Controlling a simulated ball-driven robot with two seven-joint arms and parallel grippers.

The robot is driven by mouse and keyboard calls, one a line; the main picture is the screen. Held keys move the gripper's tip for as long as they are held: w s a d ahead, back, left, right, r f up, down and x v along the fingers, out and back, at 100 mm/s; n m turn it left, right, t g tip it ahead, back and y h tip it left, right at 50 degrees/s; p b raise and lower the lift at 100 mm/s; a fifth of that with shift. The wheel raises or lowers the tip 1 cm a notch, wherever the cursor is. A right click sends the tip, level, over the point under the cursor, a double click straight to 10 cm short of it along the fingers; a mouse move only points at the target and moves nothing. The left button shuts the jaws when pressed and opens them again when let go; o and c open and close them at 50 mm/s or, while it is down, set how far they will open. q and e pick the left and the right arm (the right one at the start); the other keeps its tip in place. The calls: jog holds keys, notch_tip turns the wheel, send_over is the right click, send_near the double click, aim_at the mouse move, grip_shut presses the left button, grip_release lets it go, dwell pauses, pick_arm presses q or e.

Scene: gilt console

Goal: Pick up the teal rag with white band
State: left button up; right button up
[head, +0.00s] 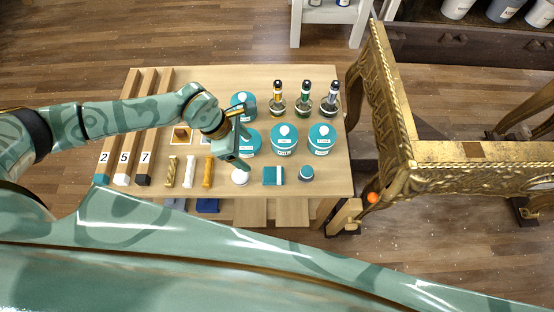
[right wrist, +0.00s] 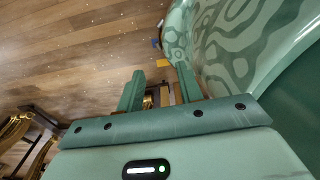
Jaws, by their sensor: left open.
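The teal rag with white band (head: 270,176) lies folded flat near the front edge of the wooden table, its white band toward the right side. My left gripper (head: 238,162) is open and empty, pointing down just left of the rag and apart from it, above a white round object (head: 240,177). My right gripper shows only in the right wrist view (right wrist: 160,85). Its fingers stand apart with nothing held, away from the table's objects.
A small teal-lidded pot (head: 306,174) stands right of the rag. Larger teal tins (head: 284,142) and several bottles (head: 304,98) stand behind. Several rolled cloths (head: 208,172) lie to the left. The gilt console (head: 400,120) stands right of the table (head: 337,180).

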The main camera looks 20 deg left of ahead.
pick_arm(q)
jog(key=b, duration=0.3)
send_near(273, 174)
jog(key=f, duration=0.3)
jog(key=shift+w+d+f, duration=0.1)
jog(key=shift+w, duration=0.25)
jog(key=shift+d+f, duration=0.25)
jog(key=shift+f, duration=0.2)
jog(key=b+x, duration=0.1)
jog(key=x, duration=0.1)
jog(key=b+x, duration=0.1)
jog(key=x, duration=0.1)
jog(key=shift+d+f, duration=0.2)
jog(key=shift+d, duration=0.3)
pick_arm(e)
jog(key=shift+g, duration=0.3)
jog(key=f, duration=0.1)
jog(key=s+f, duration=0.1)
jog(key=f, duration=0.1)
jog(key=s+f, duration=0.1)
jog(key=f, duration=0.1)
jog(key=shift+s+d, duration=0.15)
jog(key=shift+d, duration=0.25)
pick_arm(q)
jog(key=shift+r, duration=0.1)
jog(key=shift+c, duration=0.3)
jog(key=c, duration=1)
